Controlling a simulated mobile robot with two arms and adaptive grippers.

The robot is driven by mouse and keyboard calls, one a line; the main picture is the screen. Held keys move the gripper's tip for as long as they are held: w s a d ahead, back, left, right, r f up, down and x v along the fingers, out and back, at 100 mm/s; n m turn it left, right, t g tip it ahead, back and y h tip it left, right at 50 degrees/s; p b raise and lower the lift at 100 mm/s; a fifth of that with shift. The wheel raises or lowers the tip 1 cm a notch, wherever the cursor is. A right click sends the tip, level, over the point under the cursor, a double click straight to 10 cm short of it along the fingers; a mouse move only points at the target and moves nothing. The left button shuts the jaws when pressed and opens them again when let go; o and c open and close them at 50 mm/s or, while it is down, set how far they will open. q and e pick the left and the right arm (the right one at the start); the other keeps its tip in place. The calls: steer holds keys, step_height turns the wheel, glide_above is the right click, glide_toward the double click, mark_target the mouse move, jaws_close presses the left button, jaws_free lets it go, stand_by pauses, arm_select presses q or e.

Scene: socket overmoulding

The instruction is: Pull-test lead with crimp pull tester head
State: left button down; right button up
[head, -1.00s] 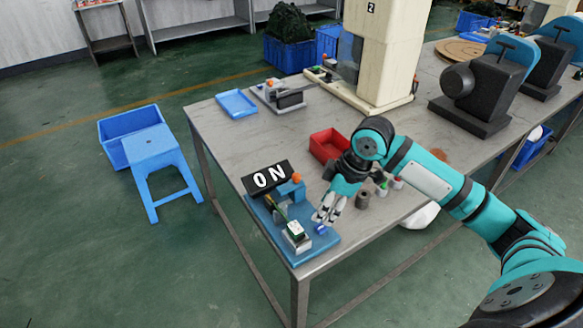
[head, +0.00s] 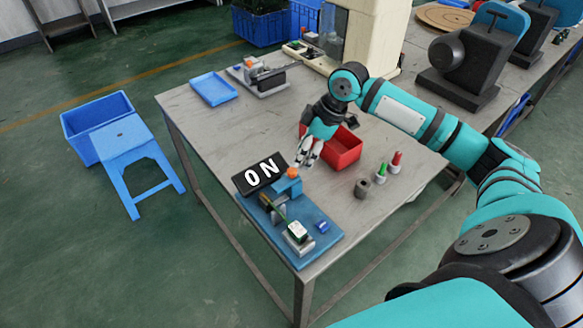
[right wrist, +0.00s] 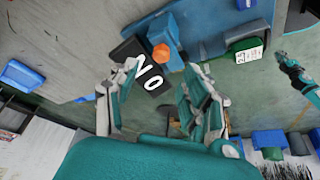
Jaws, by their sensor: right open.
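The crimp pull tester has a blue base (head: 325,248) at the table's near corner. Its black ON sign (head: 260,174), orange knob (head: 292,172) and white-and-green gauge (head: 297,232) show. A thin dark green strip, possibly the lead (head: 279,210), runs towards the gauge. A small blue part (head: 322,226) lies on the base beside the gauge. My right gripper (head: 308,158) is open and empty, above the table behind the orange knob. In the right wrist view, its spread fingers (right wrist: 162,72) frame the ON sign. A teal-and-black arm end (right wrist: 296,75), apparently my left, is too small to read.
A red bin (head: 345,150) stands just behind my right gripper. A grey cylinder (head: 362,188), a green-topped bottle (head: 381,172) and a red-topped bottle (head: 396,162) stand to the right. A blue tray (head: 213,89) lies at the far left. Table left of the bin is clear.

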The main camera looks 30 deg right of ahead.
mark_target(293, 169)
steer(key=x, duration=0.6)
steer(key=shift+w+a+f, duration=0.15)
steer(key=shift+f, duration=0.45)
jaws_close()
arm_select(q)
steer(key=shift+w+r, duration=0.15)
steer(key=shift+w, duration=0.45)
steer(key=shift+w+r, duration=0.15)
steer(key=shift+w, duration=0.45)
